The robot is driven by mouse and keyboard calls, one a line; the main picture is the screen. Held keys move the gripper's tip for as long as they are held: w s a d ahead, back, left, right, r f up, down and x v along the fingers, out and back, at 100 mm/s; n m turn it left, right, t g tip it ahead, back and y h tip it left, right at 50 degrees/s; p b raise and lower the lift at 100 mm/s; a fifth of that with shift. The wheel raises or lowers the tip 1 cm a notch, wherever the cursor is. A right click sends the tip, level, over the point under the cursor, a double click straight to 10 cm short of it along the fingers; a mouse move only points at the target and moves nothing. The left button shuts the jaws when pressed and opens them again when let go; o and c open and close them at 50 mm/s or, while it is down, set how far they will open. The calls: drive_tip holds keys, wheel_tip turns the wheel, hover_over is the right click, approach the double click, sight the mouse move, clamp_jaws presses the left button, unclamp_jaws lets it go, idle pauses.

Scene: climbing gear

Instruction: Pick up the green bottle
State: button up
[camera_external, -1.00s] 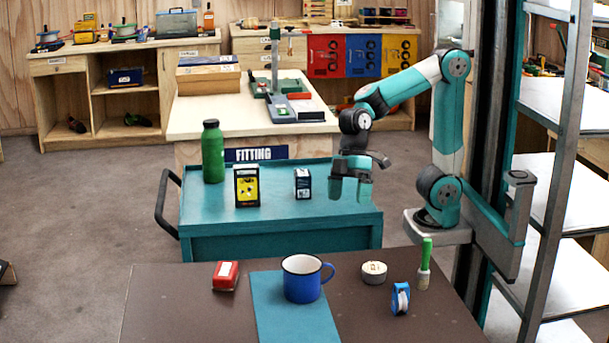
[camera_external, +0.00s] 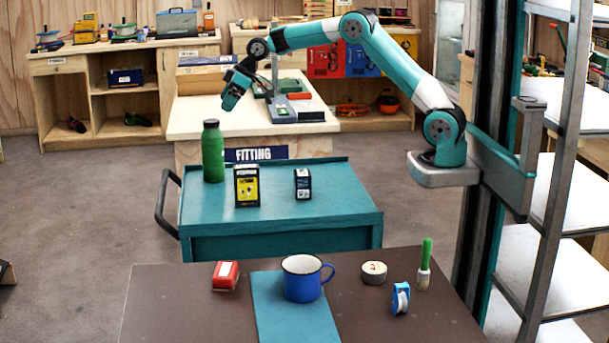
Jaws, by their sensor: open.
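The green bottle (camera_external: 212,153) with a dark cap stands upright on the left back part of the teal cart top (camera_external: 330,205). My gripper (camera_external: 230,103) is open and empty. In the picture it is above and a little right of the bottle's cap, apart from it, with its fingers pointing down and left. The exact distance in depth between gripper and bottle cannot be told from this one view.
A yellow-and-black box (camera_external: 246,186) stands close right of the bottle, and a small dark box (camera_external: 302,184) farther right. A wooden bench (camera_external: 190,118) with a FITTING sign is behind. The brown table (camera_external: 170,310) in front holds a blue mug (camera_external: 302,278).

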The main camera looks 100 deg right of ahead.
sight(212, 120)
drive_tip(key=x, duration=0.5)
drive_tip(key=shift+p, duration=0.4)
drive_tip(key=shift+w+a+r+p+x, duration=0.1)
drive_tip(key=shift+p+x, duration=0.2)
drive_tip(key=shift+x, duration=0.6)
drive_tip(key=shift+w+a+r+p+x, duration=0.15)
drive_tip(key=shift+p+x, duration=0.15)
drive_tip(key=shift+x, duration=0.55)
drive_tip(key=shift+w+a+f+p+x, duration=0.1)
drive_tip(key=shift+p+x, duration=0.2)
drive_tip(key=shift+x, duration=0.6)
drive_tip(key=shift+r, duration=0.1)
drive_tip(key=c, duration=1.5)
drive_tip(key=shift+o, duration=0.2)
drive_tip(key=shift+r, duration=0.15)
